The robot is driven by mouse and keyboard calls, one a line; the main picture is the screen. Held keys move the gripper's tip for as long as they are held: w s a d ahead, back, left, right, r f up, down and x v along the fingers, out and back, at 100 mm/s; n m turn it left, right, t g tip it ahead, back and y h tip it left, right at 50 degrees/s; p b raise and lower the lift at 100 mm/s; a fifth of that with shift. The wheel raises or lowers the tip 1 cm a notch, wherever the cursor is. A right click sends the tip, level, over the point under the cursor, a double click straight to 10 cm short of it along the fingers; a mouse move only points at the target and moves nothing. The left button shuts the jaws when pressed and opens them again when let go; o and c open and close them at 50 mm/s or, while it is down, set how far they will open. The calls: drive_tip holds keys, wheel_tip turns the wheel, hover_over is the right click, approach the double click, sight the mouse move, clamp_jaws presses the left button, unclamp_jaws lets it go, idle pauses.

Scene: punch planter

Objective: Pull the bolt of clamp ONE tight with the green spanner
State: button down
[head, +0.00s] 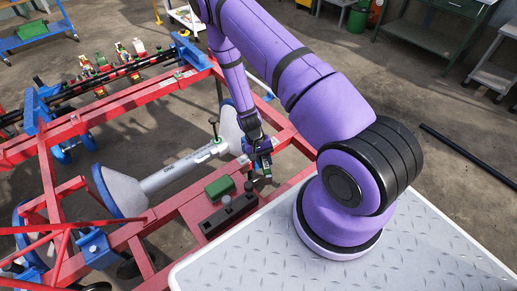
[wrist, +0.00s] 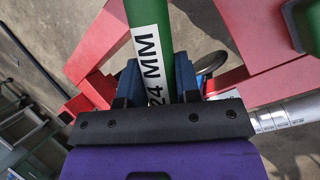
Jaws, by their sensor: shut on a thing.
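My gripper (head: 262,152) is low over the right-hand red beam of the frame in the head view. In the wrist view its two blue fingers (wrist: 158,88) are shut on the green spanner (wrist: 172,28), whose handle carries a white label reading 24 MM. The handle runs up out of the wrist view, so its working end is hidden there. In the head view little of the spanner can be made out below the fingers. Several small coloured clamps (head: 103,62) sit along the far beam; I cannot read which is clamp ONE.
A dark block (head: 230,213) and a green box (head: 219,188) stand on the red beam close to my gripper. Grey tread plate (head: 420,245) lies at front right.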

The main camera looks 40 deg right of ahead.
drive_tip(key=shift+r, duration=2.25)
drive_tip(key=d+n+t+h, duration=0.3)
drive_tip(key=d+n+h, duration=0.1)
drive_tip(key=d+n, duration=0.7)
drive_tip(key=shift+w+d+n+h, duration=0.3)
drive_tip(key=shift+d, duration=0.3)
drive_tip(key=shift+w+d+n, duration=0.3)
drive_tip(key=shift+d+n, duration=0.05)
drive_tip(key=shift+n, duration=0.05)
wheel_tip(320, 180, down, 8)
drive_tip(key=shift+f, duration=0.15)
idle(3.0)
